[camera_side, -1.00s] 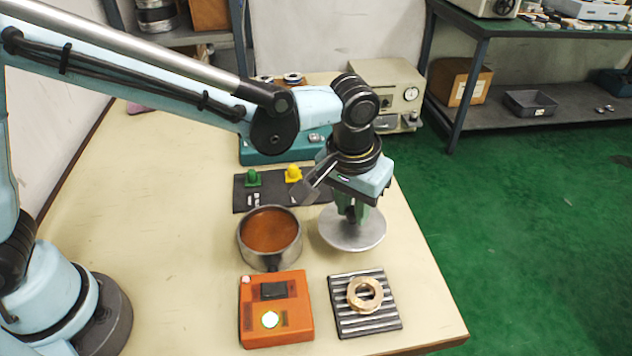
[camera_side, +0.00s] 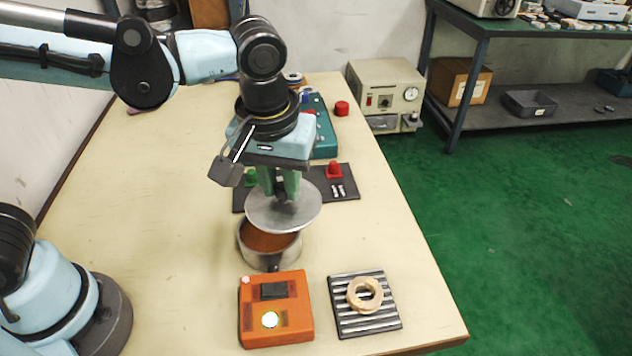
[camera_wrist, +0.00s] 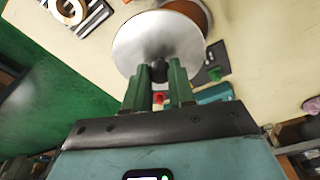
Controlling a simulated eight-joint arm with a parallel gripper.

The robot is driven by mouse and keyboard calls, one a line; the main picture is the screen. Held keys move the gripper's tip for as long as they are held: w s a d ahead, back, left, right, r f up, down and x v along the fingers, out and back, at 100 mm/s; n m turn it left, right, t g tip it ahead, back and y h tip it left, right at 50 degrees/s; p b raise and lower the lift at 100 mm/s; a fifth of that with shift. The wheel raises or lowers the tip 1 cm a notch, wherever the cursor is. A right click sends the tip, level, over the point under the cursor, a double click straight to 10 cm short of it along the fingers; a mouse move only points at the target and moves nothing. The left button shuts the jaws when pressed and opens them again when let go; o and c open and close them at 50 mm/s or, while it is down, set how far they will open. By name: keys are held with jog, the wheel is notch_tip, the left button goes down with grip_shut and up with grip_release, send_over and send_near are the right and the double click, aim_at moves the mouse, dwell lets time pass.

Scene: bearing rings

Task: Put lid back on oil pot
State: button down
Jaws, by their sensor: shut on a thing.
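The lid (camera_side: 284,212) is a round silver disc with a dark knob. My gripper (camera_side: 282,190) is shut on the lid's knob and holds it up over the rear part of the oil pot. The oil pot (camera_side: 268,258) is a grey metal pot with brown oil inside; its front part shows below the lid, and its back rim is hidden. In the wrist view the lid (camera_wrist: 158,42) sits beyond the green fingers (camera_wrist: 160,78), and part of the pot's brown oil (camera_wrist: 192,12) shows past its edge.
An orange box (camera_side: 276,318) with a lit round button stands in front of the pot. Behind are a dark mat (camera_side: 345,186) with coloured knobs and a teal box (camera_side: 322,140). The table's left is clear.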

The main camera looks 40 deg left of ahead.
aim_at(263, 194)
jog(key=a, duration=0.2)
jog(key=a+n, duration=0.1)
jog(key=shift+s, duration=0.25)
jog(key=shift+a+f, duration=0.2)
jog(key=shift+f, duration=1.85)
jog(key=shift+f, duration=1.7)
jog(key=c, duration=0.9)
grip_release()
jog(key=shift+o, duration=0.2)
jog(key=shift+r, duration=0.1)
jog(key=shift+r, duration=3.65)
